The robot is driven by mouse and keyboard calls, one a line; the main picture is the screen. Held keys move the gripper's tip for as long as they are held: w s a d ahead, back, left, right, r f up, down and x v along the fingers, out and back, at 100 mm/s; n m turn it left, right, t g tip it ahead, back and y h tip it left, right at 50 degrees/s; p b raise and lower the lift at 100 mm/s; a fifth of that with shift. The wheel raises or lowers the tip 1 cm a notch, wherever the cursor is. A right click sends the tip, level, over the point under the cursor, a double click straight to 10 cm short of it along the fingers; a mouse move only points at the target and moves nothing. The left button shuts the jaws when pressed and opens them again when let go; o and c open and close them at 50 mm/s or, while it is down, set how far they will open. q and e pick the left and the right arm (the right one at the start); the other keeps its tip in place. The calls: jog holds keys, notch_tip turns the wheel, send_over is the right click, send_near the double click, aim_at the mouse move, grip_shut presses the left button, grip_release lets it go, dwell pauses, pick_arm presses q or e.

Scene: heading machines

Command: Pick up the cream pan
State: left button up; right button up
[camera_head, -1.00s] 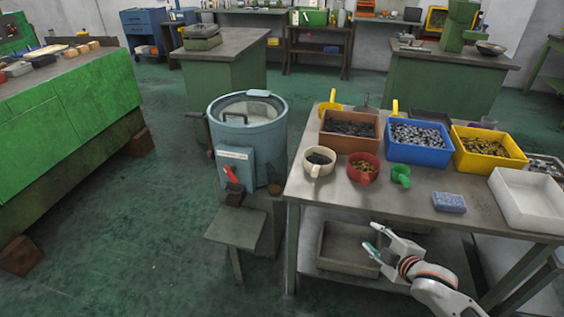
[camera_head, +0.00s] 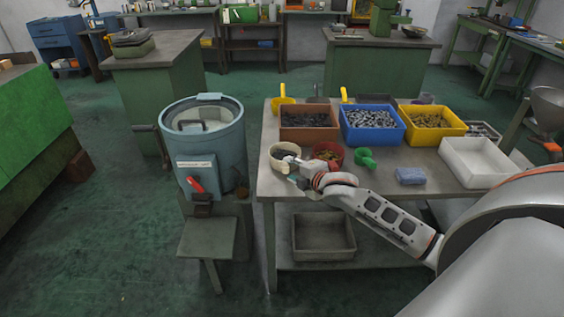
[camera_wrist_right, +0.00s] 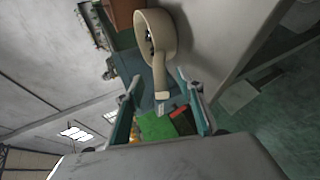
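The cream pan (camera_head: 277,150) stands at the table's front left corner with dark small parts in it. My right gripper (camera_head: 293,172) is close to its front side, above the table edge, and partly covers it. In the right wrist view the pan (camera_wrist_right: 169,32) shows with its round bowl and its handle (camera_wrist_right: 160,72) pointing towards me. My right gripper's fingers (camera_wrist_right: 159,92) are apart, with the handle end between or just beyond their tips. I see no contact. My left gripper is out of view.
A red pan (camera_head: 327,148) stands just right of the cream one, a green scoop (camera_head: 364,157) beyond it. Brown (camera_head: 309,134), blue (camera_head: 374,137) and yellow (camera_head: 433,133) bins line the back. A blue drum machine (camera_head: 214,150) stands left of the table.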

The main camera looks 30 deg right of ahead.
jog(key=x, duration=0.5)
jog(key=shift+d+b, duration=0.1)
jog(key=shift+b, duration=0.25)
jog(key=shift+s, duration=0.1)
jog(key=shift+c, duration=0.3)
grip_shut()
jog(key=shift+r, duration=0.1)
